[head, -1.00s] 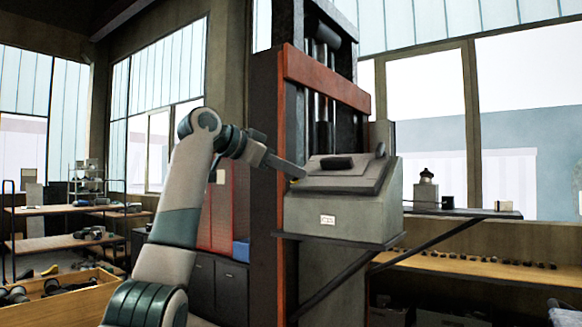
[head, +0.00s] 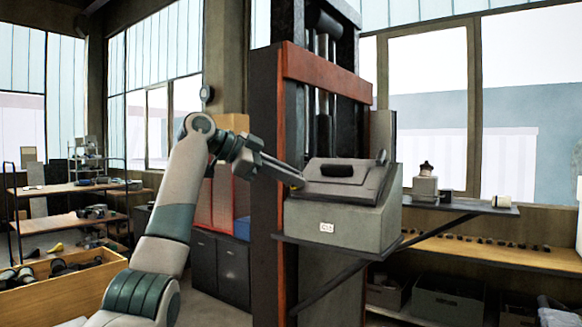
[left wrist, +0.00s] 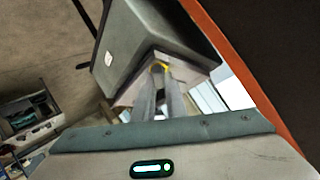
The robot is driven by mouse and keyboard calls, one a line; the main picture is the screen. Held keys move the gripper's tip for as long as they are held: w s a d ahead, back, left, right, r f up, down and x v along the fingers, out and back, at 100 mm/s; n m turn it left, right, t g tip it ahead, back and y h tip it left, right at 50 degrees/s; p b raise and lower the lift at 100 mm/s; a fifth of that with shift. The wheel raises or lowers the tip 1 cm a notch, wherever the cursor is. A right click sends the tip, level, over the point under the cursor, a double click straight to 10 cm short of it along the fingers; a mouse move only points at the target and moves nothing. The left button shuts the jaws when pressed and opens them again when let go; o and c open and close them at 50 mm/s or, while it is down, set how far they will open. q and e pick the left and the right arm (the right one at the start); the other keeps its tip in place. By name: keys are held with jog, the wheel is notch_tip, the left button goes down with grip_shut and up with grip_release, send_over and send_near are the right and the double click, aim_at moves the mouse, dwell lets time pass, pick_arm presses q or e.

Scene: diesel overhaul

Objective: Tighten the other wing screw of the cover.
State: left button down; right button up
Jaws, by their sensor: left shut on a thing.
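A grey box (head: 335,222) with a sloped grey cover (head: 341,190) stands on a bracket at the press column. The cover has a black handle (head: 337,170) on top. A dark wing-like piece (head: 381,157) stands up at its right end. My right gripper is out of view.
The press's red-edged column (head: 283,130) rises just behind my left gripper. A shelf (head: 465,206) to the right of the box holds small parts. A wooden bench (head: 490,252) runs below it. An open wooden drawer (head: 60,295) is at the lower left.

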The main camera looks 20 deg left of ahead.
pick_arm(q)
jog(key=shift+f, duration=0.2)
jog(key=shift+r+m+g+p, duration=0.1)
jog(key=shift+m+g+p, duration=0.25)
jog(key=shift+m+g, duration=0.25)
jog(key=shift+m, duration=0.4)
jog(key=shift+m+g, duration=1)
jog(key=shift+m, duration=0.5)
jog(key=c, duration=1.6)
grip_release()
